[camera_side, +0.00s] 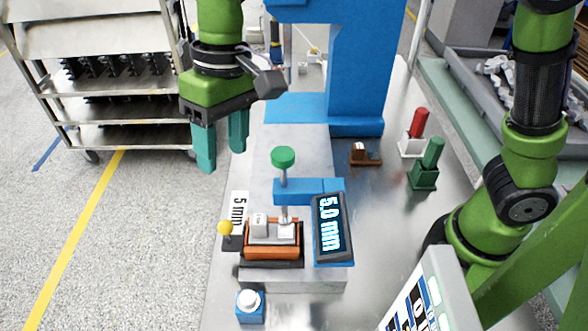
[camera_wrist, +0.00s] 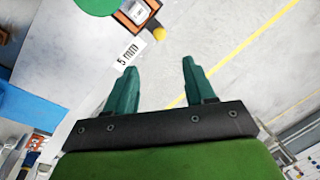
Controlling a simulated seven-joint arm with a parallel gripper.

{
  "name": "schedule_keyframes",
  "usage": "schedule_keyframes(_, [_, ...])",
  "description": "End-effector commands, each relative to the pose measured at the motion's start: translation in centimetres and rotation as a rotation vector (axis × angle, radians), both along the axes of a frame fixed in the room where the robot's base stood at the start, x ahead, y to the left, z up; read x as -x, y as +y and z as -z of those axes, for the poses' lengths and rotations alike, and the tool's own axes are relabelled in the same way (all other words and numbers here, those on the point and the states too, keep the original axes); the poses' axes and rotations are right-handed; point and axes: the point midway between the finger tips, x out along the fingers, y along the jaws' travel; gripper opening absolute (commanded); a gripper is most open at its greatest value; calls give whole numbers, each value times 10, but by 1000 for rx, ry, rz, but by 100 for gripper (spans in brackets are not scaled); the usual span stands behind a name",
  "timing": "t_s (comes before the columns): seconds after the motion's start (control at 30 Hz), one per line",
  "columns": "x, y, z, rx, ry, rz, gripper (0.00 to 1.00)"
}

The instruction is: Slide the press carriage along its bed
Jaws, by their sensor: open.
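The press carriage (camera_side: 259,250) is an orange block with dark sides, on a grey bed (camera_side: 290,281). It carries a pale block marked with small text. A yellow ball knob (camera_side: 225,228) stands out on its left side. In the wrist view the carriage (camera_wrist: 152,5) is partly cut off at the top edge, with its yellow knob (camera_wrist: 159,34) ahead of the fingers. My gripper (camera_side: 221,158) has teal fingers, open and empty, raised to the back left of the carriage. Both fingers also show in the wrist view, with the gap between them (camera_wrist: 160,68) empty.
A green-topped plunger (camera_side: 283,157) on a blue arm stands over the carriage. A display (camera_side: 328,227) reads 5.0 mm; a 5 mm label (camera_side: 239,208) lies left. Red (camera_side: 418,123) and green (camera_side: 432,154) pieces stand right.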

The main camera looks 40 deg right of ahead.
Motion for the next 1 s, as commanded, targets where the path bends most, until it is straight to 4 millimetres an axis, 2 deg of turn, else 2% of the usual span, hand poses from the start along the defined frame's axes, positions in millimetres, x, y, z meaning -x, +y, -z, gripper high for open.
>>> schedule_keyframes(0.4, [4,16,91,3,3,1,54])
schedule_keyframes(0.6, [5,23,125,1,1,3,54])
schedule_keyframes(0.8, [6,27,142,0,-1,2,54])
schedule_keyframes(1.0, [6,27,145,-1,0,2,54])
